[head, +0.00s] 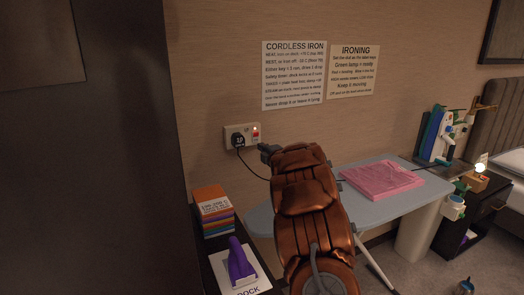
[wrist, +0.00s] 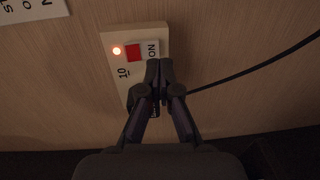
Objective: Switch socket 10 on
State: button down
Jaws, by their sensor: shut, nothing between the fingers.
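Socket 10 is a pale plate (head: 229,130) on the wall with a black plug marked 10 (head: 238,140) in its left part. Contact cannot be told. The fingers hide part of the plate and most of the plug. In the head view my gripper (head: 268,151) is just right of the plate.
A black cord (head: 252,170) runs from the plug to the right. The ironing board (head: 395,207) with a folded pink cloth (head: 382,180) lies right of my arm. Stacked books (head: 213,212) and a purple iron (head: 241,261) stand below. A dark panel (head: 90,160) fills the left.

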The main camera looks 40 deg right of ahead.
jog(key=f+b+v, duration=0.2)
jog(key=v, duration=0.7)
jog(key=shift+s, duration=0.45)
jog(key=shift+a, duration=0.15)
